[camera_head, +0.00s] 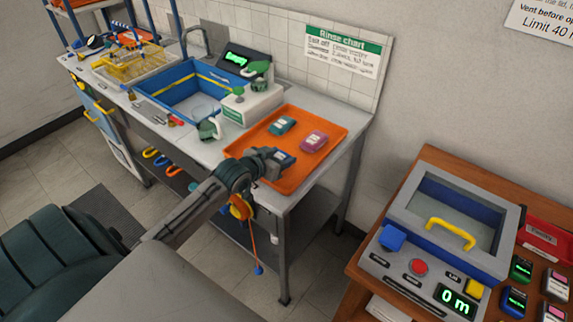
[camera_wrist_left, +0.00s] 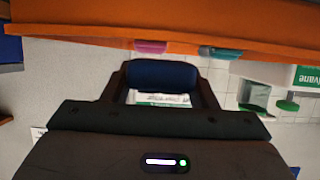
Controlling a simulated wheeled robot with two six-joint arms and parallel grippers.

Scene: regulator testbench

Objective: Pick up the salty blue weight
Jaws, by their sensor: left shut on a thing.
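My left gripper (camera_head: 276,158) is shut on a dark blue weight (camera_head: 285,157) over the front part of the orange tray (camera_head: 296,178). In the left wrist view, which looks upside down, the blue weight (camera_wrist_left: 163,75) sits between the two fingers, apart from the tray (camera_wrist_left: 90,30). A teal weight (camera_head: 282,125) and a pink weight (camera_head: 313,140) lie on the tray behind the gripper. Any writing on the held weight is too small to read. My right gripper is not in view.
A blue basin (camera_head: 186,92) and a white box with green parts (camera_head: 252,103) stand left of the tray. On the wooden table at right are a lidded device (camera_head: 450,225) with a lit display and several weights, one blue (camera_head: 513,301).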

